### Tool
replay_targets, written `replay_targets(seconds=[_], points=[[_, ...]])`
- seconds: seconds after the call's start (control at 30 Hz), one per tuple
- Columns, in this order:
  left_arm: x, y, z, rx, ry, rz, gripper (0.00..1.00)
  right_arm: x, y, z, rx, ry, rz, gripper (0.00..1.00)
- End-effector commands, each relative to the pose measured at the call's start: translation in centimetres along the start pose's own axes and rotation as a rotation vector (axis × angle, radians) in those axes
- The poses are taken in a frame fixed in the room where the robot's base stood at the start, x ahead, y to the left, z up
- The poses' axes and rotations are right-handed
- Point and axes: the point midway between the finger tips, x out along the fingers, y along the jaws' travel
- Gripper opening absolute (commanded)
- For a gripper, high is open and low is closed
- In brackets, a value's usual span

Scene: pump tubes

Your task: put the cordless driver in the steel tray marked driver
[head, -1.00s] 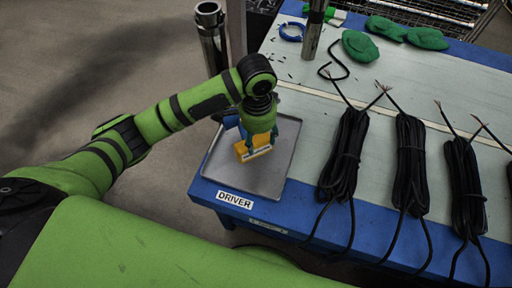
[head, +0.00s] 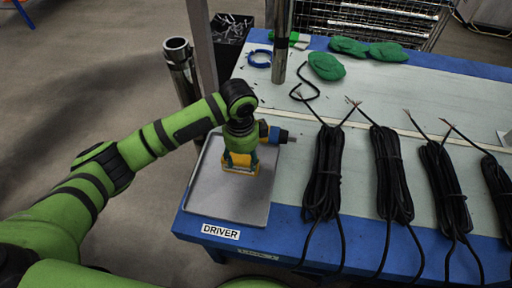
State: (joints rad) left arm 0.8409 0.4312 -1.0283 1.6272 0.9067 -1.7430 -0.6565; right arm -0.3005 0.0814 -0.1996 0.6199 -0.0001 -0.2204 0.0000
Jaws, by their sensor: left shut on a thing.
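The yellow and blue cordless driver (head: 274,134) is in my left gripper (head: 241,160), which is shut on it. Its nose points right, and its yellow lower end (head: 240,170) shows between the fingers. The gripper points down over the steel tray (head: 212,196), which lies at the near left corner of the table behind the label marked DRIVER (head: 220,231). I cannot tell whether the driver touches the tray floor. The gripper hides part of the driver. My right gripper is out of view.
Several black cable coils (head: 325,172) lie right of the tray on the table (head: 395,95). A steel post (head: 281,45) rises behind the driver. Green cloth-like pieces (head: 327,66) and a blue ring (head: 259,58) lie at the back. A metal cylinder (head: 182,70) stands beyond the left edge.

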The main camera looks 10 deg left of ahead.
Motion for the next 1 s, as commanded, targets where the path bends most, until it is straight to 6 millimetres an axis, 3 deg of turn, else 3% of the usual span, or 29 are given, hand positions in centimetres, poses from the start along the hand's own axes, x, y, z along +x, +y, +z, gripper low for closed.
replay_targets(seconds=[0.13, 0.33, 0.47, 0.8, 1.0], points=[[1.3, 1.2, 2.5, -0.001, 0.001, -0.006, 0.00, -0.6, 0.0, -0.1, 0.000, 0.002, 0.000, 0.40], [2.6, 2.2, 4.4, 0.000, 0.003, -0.010, 0.00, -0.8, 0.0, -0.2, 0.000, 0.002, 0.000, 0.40], [3.1, 2.4, 4.7, 0.001, 0.004, -0.010, 0.00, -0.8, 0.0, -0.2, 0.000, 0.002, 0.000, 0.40], [6.7, 2.5, 4.7, 0.001, 0.004, -0.009, 0.00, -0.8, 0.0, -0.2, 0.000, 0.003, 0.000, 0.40], [7.0, 2.6, 4.7, 0.001, 0.004, -0.007, 0.00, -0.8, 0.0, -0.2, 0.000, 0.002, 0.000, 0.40]])
